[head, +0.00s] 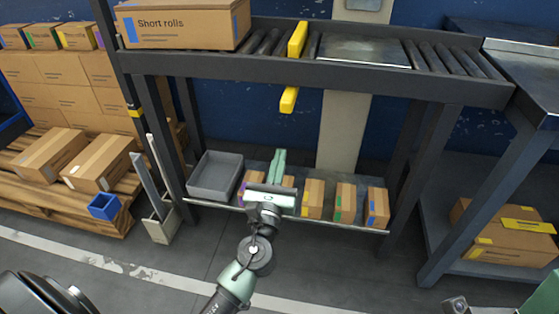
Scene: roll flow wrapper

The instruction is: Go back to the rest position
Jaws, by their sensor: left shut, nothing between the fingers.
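My left gripper (278,156) is in the middle of the head view, in front of the lower shelf under the roller conveyor. Its fingers are together and hold nothing. They point away from me and hide part of the small cartons behind them. My left arm reaches up to it from the bottom of the picture. My right gripper is not in view; a green and grey piece at the bottom right corner seems to be part of my right arm.
The lower shelf (345,226) bears a grey bin (214,176) and several small cartons (313,198). Above it, the conveyor (300,70) carries a "Short rolls" box (182,24). A pallet (85,215) with boxes stands left. A taped box (500,232) lies right. Front floor looks clear.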

